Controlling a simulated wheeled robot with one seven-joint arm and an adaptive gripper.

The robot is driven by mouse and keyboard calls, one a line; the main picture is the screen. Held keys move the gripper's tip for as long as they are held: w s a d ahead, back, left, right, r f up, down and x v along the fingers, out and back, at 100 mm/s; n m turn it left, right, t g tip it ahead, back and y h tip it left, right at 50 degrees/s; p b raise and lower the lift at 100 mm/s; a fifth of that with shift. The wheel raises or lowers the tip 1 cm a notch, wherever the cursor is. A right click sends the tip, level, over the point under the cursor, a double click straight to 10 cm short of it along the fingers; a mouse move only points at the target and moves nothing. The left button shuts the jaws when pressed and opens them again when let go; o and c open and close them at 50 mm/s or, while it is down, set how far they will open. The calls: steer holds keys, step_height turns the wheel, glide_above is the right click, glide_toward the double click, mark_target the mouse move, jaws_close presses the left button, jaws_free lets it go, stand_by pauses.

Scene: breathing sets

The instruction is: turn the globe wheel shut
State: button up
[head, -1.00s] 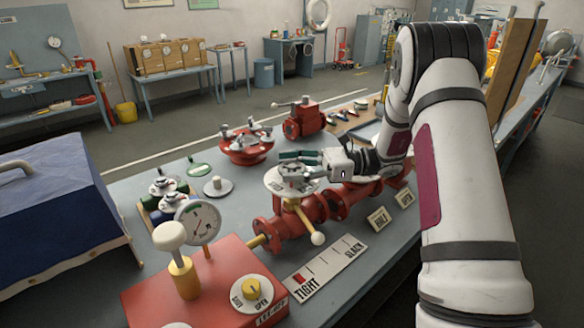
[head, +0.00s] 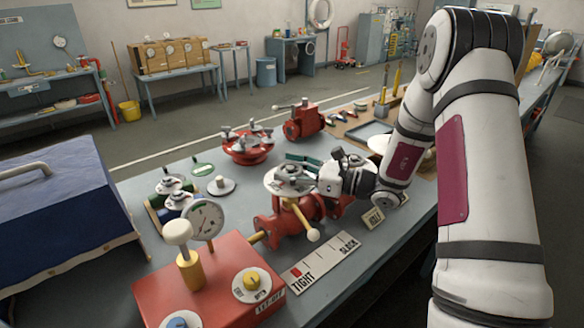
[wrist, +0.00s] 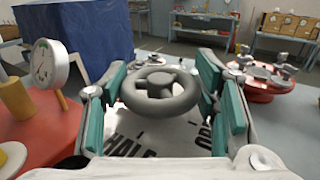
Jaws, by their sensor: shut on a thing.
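The globe wheel is a grey round handwheel (wrist: 160,92) with a central hub, in the middle of the wrist view. It sits above a white lettered dial (head: 272,184) on the red valve body (head: 282,228). The lettering shows partly in the wrist view; one word looks like HALF. My gripper (wrist: 161,90) has teal pads on both sides of the wheel and is shut on it. In the head view my gripper (head: 296,167) reaches the wheel from the right and hides part of it.
A red box with a gauge (head: 208,219) and a yellow knob (head: 251,281) stands at the near left. A TIGHT–SLACK scale plate (head: 320,267) lies in front of the valve. Another red valve (head: 247,147) stands behind. A blue-covered case (head: 50,205) is at far left.

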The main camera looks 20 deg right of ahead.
steer(key=shift+m+t+h+p, duration=0.7)
steer(key=shift+m+t+h, duration=0.9)
steer(key=shift+t+h, duration=0.15)
steer(key=shift+h, duration=0.35)
steer(key=o, duration=1.2)
steer(key=shift+c, duration=0.2)
steer(key=v, duration=1.2)
steer(key=shift+f, duration=0.1)
steer(key=shift+a, duration=0.1)
